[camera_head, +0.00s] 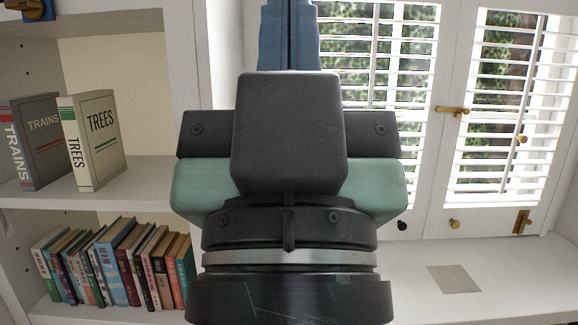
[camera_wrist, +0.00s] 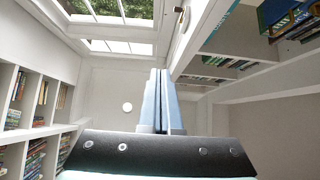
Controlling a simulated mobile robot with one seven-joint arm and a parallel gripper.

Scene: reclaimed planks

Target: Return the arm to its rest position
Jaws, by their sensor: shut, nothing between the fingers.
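My gripper (camera_head: 288,30) stands large in the middle of the head view, with its blue fingers pointing up and cut off by the top edge. The dark wrist housing below it hides the middle of the scene. In the wrist view my gripper (camera_wrist: 161,85) shows two blue fingers side by side. The fingers are shut and nothing is between them. The ceiling and the upper parts of the room show beyond the fingertips.
White shelves at the left of the head view hold a TRAINS book (camera_head: 40,140), a TREES book (camera_head: 92,140) and a row of several books (camera_head: 118,265). Shuttered windows (camera_head: 505,105) stand at the right above a white ledge (camera_head: 430,265) with a grey square (camera_head: 453,279).

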